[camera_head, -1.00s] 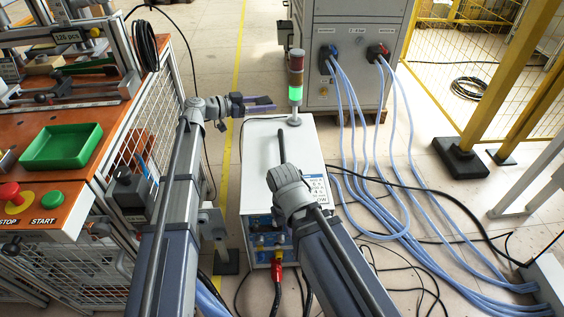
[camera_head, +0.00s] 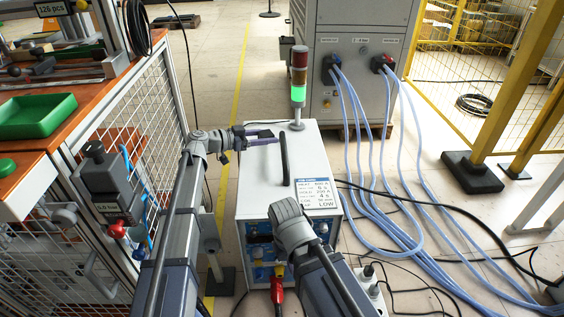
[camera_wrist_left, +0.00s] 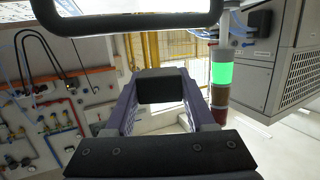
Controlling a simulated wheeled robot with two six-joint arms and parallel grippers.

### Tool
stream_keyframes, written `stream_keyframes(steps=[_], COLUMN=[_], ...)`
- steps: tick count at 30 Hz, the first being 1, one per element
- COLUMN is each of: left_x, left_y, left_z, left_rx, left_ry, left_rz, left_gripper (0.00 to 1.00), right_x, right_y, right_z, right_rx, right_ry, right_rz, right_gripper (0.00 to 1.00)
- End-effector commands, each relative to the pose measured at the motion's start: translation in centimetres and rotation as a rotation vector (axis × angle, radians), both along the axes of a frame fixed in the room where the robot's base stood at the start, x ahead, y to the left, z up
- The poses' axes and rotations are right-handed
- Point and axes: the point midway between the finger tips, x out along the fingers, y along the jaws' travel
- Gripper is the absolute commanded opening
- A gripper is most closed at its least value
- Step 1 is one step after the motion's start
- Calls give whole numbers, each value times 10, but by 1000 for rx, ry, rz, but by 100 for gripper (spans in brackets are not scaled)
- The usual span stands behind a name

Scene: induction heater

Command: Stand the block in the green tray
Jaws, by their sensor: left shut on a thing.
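The green tray (camera_head: 38,131) lies on the orange worktop at the left edge of the head view and looks empty. My left gripper (camera_head: 262,139) is over the white machine, to the right of the tray and well apart from it. In the left wrist view its purple fingers are shut on a small dark block (camera_wrist_left: 160,86) at their tips. In the head view the block cannot be made out clearly. My right gripper (camera_head: 292,228) is low over the front of the white machine; its fingertips are hidden.
The white machine (camera_head: 258,190) has a black handle (camera_head: 285,160) on top and a light tower (camera_head: 299,80) behind. A grey box (camera_head: 100,172) juts from the table's mesh side. Blue hoses (camera_head: 375,180) cross the floor at right.

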Motion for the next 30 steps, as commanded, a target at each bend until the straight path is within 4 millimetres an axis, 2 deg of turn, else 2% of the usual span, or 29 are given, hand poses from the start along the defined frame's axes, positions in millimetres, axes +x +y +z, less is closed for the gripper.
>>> stream_keyframes(steps=[5,15,23,30], left_x=[0,0,0,0], left_y=[0,0,0,0], left_z=[-13,-61,-64,-89], left_rx=[-1,-1,-1,-1], left_ry=[0,1,1,0], left_rz=[0,0,0,0], left_gripper=[0,0,0,0], right_x=[0,0,0,1], right_y=[0,0,0,0], right_z=[-13,-61,-64,-89], right_rx=[0,0,1,1], right_ry=[0,-2,-3,-4], right_rz=[-2,-9,-9,-9], right_gripper=[0,0,0,0])
